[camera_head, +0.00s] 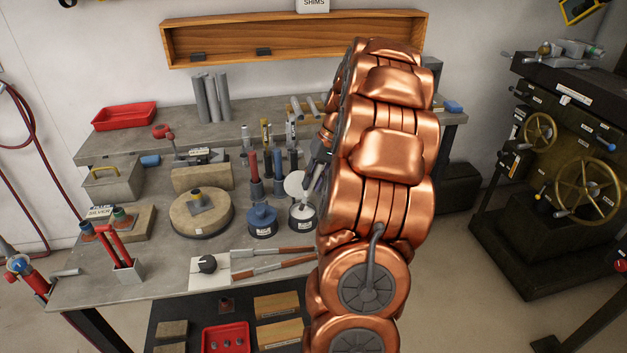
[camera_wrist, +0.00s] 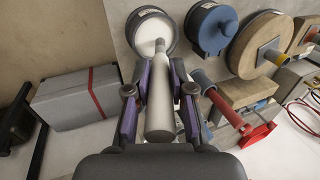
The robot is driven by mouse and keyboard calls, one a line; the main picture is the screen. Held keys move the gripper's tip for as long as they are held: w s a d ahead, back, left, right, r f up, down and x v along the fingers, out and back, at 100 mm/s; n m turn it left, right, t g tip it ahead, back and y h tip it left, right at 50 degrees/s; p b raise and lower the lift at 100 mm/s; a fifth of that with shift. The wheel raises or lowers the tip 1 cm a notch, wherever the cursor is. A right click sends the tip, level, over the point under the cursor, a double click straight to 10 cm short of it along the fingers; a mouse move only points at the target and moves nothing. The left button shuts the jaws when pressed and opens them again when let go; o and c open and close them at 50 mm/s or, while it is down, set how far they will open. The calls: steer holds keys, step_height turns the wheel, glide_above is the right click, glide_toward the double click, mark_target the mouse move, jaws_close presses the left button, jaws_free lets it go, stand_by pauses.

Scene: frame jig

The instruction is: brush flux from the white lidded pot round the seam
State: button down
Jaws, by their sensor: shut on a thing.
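The flux pot (camera_head: 302,218) is a dark pot with a label and a pale top, with a white disc-like lid (camera_head: 296,184) showing behind it. In the wrist view the same pot (camera_wrist: 133,38) shows a whitish inside. My gripper (camera_wrist: 153,95) has its purple fingers shut on the pale grey handle of the brush (camera_wrist: 160,115). The brush's thin far end points at the pot's mouth; I cannot tell whether it touches the flux. In the head view my gripper (camera_head: 316,172) is mostly hidden by my copper arm. I cannot make out the seam.
A blue-lidded pot (camera_head: 262,222) stands just left of the flux pot. A round wooden disc (camera_head: 190,224) with a metal piece on it lies further left. Several upright tools stand behind the pots. Red-and-metal tools (camera_head: 270,267) lie in front. The bench's front left is partly clear.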

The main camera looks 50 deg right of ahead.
steer(key=shift+f+b, duration=0.55)
steer(key=shift+f, duration=0.1)
stand_by(2.5)
steer(key=shift+r+p, duration=0.75)
steer(key=shift+r, duration=2.85)
